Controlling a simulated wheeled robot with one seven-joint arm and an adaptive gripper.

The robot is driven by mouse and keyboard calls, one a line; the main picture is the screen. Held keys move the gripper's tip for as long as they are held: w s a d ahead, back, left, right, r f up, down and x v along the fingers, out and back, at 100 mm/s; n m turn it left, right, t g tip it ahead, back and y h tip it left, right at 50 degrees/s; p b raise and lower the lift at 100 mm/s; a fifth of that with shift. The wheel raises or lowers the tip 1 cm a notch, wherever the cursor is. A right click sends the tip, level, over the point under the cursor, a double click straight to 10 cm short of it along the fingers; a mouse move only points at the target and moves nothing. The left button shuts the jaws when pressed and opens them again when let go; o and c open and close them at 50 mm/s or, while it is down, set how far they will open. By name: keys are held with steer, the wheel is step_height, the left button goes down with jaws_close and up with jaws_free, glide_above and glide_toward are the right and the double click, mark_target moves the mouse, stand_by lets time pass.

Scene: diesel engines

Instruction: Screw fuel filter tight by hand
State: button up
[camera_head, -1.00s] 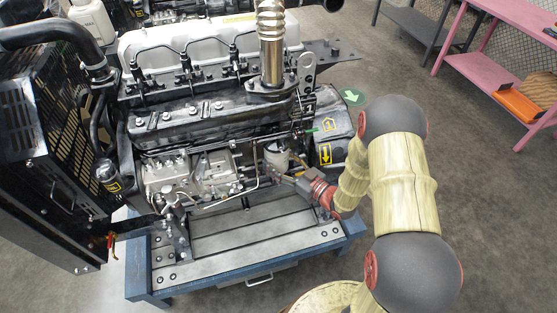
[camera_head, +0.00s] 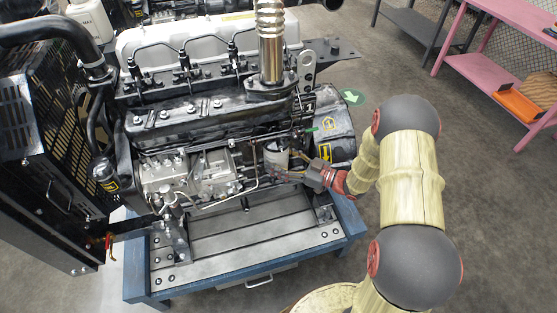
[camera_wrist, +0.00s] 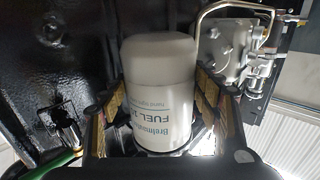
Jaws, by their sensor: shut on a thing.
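The fuel filter (camera_wrist: 158,95) is a white cylinder with "FUEL" lettering, between my gripper's padded fingers in the wrist view. In the head view the filter (camera_head: 277,155) is a small pale canister on the engine's lower right side. My gripper (camera_head: 284,172) reaches in from the right and is shut on the filter. In the wrist view my gripper (camera_wrist: 160,115) has one finger on each side of the filter. The diesel engine (camera_head: 215,125) stands on a blue-framed stand. The filter's joint with the engine is not clearly visible.
A bent metal pipe (camera_wrist: 214,10) and a pale metal housing (camera_wrist: 237,45) are close to the filter. The blue stand (camera_head: 250,280) has bare plate in front. A pink table (camera_head: 480,75) stands at the far right, with clear floor between.

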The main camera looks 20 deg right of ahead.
mark_target(285, 165)
steer(key=shift+r, duration=0.15)
steer(key=o, duration=1.9)
steer(key=shift+d, duration=0.1)
steer(key=shift+c, duration=0.2)
steer(key=shift+p+v, duration=0.35)
steer(key=shift+v, duration=2.1)
steer(key=shift+s, duration=0.1)
steer(key=shift+s+a+m+t+h+p, duration=0.2)
steer(key=shift+a+m+t+h+p, duration=0.1)
steer(key=shift+m+t+h+p, duration=0.25)
steer(key=shift+s+a+m+t+h+p, duration=0.2)
steer(key=shift+a+m+t+h+p, duration=0.15)
steer(key=shift+m+t+h, duration=0.25)
steer(key=shift+s+a+m+t+h, duration=0.1)
steer(key=shift+m+t+h, duration=0.45)
steer(key=shift+h, duration=0.4)
steer(key=shift+b+x, duration=0.3)
steer(key=shift+x, duration=2.2)
